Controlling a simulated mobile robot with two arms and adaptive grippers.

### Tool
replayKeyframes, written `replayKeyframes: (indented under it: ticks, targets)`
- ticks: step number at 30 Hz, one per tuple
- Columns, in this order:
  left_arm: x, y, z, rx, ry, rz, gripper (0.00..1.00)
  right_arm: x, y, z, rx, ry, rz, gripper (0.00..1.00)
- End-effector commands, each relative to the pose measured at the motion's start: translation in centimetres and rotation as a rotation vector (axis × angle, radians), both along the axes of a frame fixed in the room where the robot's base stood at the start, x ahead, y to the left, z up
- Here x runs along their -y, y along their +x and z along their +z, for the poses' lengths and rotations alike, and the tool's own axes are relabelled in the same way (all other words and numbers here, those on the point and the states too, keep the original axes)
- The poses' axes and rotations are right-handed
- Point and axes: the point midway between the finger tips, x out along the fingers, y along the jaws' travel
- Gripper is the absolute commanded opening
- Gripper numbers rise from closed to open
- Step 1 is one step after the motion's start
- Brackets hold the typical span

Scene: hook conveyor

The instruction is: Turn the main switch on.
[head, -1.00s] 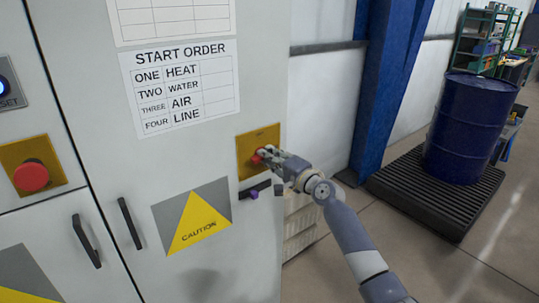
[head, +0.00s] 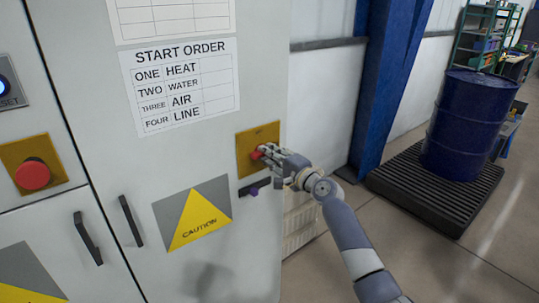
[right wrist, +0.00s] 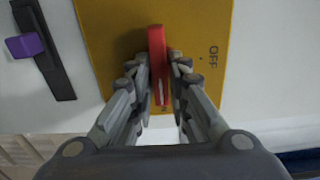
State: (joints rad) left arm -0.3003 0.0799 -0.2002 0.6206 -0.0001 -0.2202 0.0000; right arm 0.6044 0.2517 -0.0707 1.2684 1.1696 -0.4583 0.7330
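The main switch has a red handle (right wrist: 157,55) on a yellow plate (right wrist: 110,45). In the right wrist view the handle stands upright in the picture, and a pale line on it points down to a partly hidden label ending in N. The label OFF is to its right. My right gripper (right wrist: 159,68) has its fingers close on both sides of the handle and looks shut on it. In the head view the right gripper (head: 264,154) is at the yellow plate (head: 257,136) and hides most of the handle. My left gripper is not in view.
A black slot with a purple knob (head: 252,191) is just below the plate. A red button (head: 32,174) is on the cabinet's left part, below a reset button (head: 6,85). A blue pillar (head: 385,90) and blue drum (head: 470,125) stand to the right.

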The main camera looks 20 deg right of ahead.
Motion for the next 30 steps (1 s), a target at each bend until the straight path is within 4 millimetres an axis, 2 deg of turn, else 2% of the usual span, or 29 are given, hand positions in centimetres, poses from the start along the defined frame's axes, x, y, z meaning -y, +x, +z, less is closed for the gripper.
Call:
replayKeyframes:
  ticks: [11, 16, 20, 30]
  targets:
    - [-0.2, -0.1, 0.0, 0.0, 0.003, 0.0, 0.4, 0.0, 0.0, 0.0, 0.0, -0.004, 0.0, 0.33]
    - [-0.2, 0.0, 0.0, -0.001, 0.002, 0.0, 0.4, 0.3, -1.0, -0.2, 0.001, -0.005, 0.0, 0.33]
    - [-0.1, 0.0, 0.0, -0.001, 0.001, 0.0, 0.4, 0.9, -2.6, -0.1, 0.0, -0.006, 0.0, 0.33]
    - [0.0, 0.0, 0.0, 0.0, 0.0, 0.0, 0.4, 3.1, -8.4, -0.2, -0.001, -0.006, 0.0, 0.33]
